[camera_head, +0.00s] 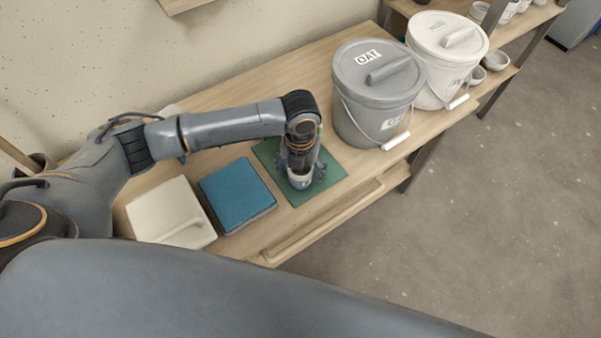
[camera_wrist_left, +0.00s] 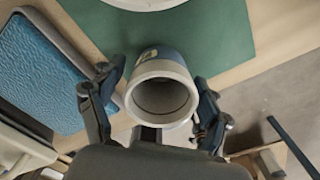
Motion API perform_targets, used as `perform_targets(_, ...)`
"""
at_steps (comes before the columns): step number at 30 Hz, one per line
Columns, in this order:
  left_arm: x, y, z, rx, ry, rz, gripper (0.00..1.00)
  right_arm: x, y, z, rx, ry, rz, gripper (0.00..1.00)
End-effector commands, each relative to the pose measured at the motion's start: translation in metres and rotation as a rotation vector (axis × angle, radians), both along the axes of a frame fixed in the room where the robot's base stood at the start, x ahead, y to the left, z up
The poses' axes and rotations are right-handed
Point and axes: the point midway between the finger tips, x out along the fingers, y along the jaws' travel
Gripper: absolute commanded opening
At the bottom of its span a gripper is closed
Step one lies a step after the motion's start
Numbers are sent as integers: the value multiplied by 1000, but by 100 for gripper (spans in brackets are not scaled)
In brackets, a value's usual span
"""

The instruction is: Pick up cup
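The cup (camera_head: 300,183), pale with a blue patch, stands on the green mat (camera_head: 328,178), under my left gripper. In the left wrist view the cup (camera_wrist_left: 161,92) shows its round pale rim and hollow inside. My left gripper (camera_wrist_left: 160,88) has its two dark fingers spread on either side of the cup, with a small gap at the left finger. Contact at the right finger is hard to tell. In the head view my left gripper (camera_head: 300,172) hides most of the cup. My right gripper is not in view.
A blue-topped block (camera_head: 237,194) and a cream lidded box (camera_head: 170,212) stand left of the mat. A grey bucket (camera_head: 378,90) and a white bucket (camera_head: 447,55) stand to the right. The wooden table's (camera_head: 265,85) front edge lies close to the mat.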

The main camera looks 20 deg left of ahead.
Motion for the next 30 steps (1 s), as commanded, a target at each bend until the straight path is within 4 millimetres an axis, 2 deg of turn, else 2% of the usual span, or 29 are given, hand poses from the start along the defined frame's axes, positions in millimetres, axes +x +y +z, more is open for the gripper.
perform_targets(1, 0, 0, 0, 0, 0, 0, 59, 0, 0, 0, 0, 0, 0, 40)
perform_targets(7, 0, 0, 0, 0, 0, 0, 18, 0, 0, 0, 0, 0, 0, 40)
perform_targets(8, 0, 0, 0, 0, 0, 0, 17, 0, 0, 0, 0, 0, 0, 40)
perform_targets(20, 1, 0, 8, -1, -2, 1, 17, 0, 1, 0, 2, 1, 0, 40)
perform_targets(26, 0, -1, 36, -2, -4, -2, 17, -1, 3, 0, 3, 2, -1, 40)
perform_targets(30, -26, -7, 67, -4, -3, -6, 17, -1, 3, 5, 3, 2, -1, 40)
